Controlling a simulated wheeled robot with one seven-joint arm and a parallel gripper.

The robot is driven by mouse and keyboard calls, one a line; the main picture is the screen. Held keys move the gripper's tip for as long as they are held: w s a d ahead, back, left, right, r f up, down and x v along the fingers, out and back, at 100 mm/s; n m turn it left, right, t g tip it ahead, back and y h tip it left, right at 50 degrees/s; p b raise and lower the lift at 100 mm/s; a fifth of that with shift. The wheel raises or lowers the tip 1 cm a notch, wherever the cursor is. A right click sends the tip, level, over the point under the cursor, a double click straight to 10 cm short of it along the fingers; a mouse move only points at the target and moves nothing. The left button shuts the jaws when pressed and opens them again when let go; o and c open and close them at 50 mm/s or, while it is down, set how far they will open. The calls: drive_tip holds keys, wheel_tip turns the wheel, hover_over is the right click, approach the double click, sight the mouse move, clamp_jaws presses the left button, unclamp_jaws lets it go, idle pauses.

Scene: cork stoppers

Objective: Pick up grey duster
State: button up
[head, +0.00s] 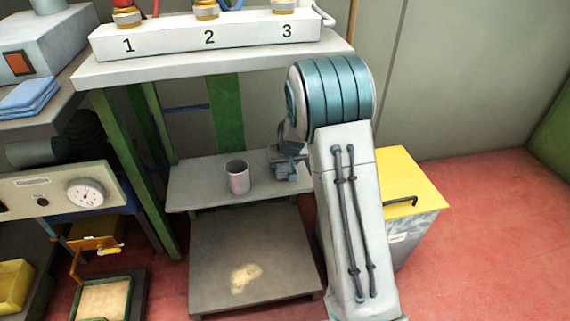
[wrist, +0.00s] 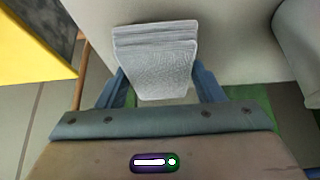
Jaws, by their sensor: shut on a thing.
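The grey duster (wrist: 155,62) is a pale grey, folded cloth in the wrist view. It sits between the two blue fingers of my gripper (wrist: 160,84), which is shut on it. In the head view my gripper (head: 288,165) is beside my arm, over the right part of the grey shelf (head: 205,190) and right of the grey cup (head: 238,177). I cannot make out the duster in the head view; my arm and gripper hide that area.
A white block numbered 1, 2 and 3 (head: 210,38) stands on the upper bench. A yellow-lidded bin (head: 400,185) is right of my arm. Folded blue cloths (head: 28,95) lie at the left. A low dark platform (head: 255,255) has a tan patch. Red floor at the right is clear.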

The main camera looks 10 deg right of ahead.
wheel_tip(320, 180, up, 3)
drive_tip(key=shift+f+p, duration=0.2)
drive_tip(key=shift+p, duration=0.25)
drive_tip(key=s+d+r+p, duration=0.2)
drive_tip(key=s+d+r, duration=0.4)
drive_tip(key=d, duration=0.3)
drive_tip(key=shift+s+d+r+p, duration=0.2)
drive_tip(key=shift+s+p, duration=0.1)
drive_tip(key=shift+s, duration=0.15)
drive_tip(key=shift+o, duration=0.9)
drive_tip(key=shift+a, duration=0.1)
drive_tip(key=shift+c, duration=0.5)
